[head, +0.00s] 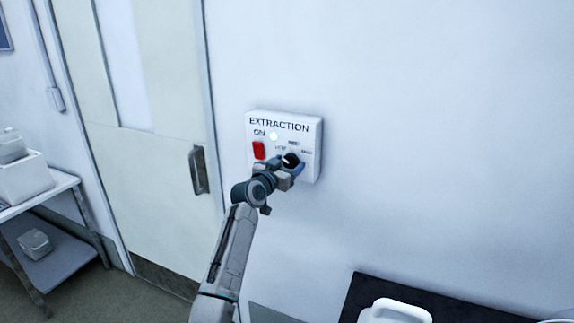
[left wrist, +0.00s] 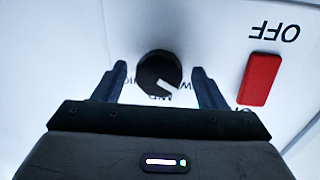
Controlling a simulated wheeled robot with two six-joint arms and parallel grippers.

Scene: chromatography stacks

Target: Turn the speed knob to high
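The speed knob (head: 291,159) is black and round, on a white wall box (head: 312,135) lettered EXTRACTION. It also shows in the left wrist view (left wrist: 155,70), where the lettering is upside down. Its white pointer mark points down and right there, toward the low and mid labels; the high label is on the left, partly hidden by a finger. My left gripper (head: 287,167) is at the knob. Its two dark fingers (left wrist: 155,80) are open, one on each side, with visible gaps to the knob. My right gripper is not in view.
A red switch (head: 258,150) sits on the box left of the knob, close to the left gripper, with a lit white lamp (head: 273,136) above it. A door with a handle (head: 198,170) is left of the box. A black bench (head: 362,290) is below right.

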